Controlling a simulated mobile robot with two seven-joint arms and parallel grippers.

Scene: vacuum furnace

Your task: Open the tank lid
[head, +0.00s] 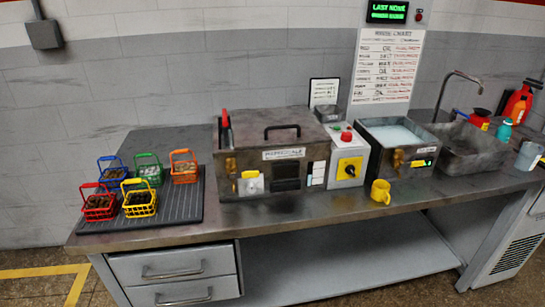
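A dark metal tank (270,180) with a label on its front stands at the middle of the bench. Its flat lid (262,121) lies shut on top and carries a black arched handle (282,128). A red-tipped lever (225,119) stands upright at the tank's left edge. A second, smaller tank (398,163) to the right is open on top, with pale liquid (396,136) inside. Neither of my grippers shows in the head view.
A dark ribbed mat (180,215) at left holds several coloured wire baskets. A control box (347,160) with a red button and yellow knob stands between the tanks. A yellow mug (380,192) is near the front edge. A sink (463,150) is at right.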

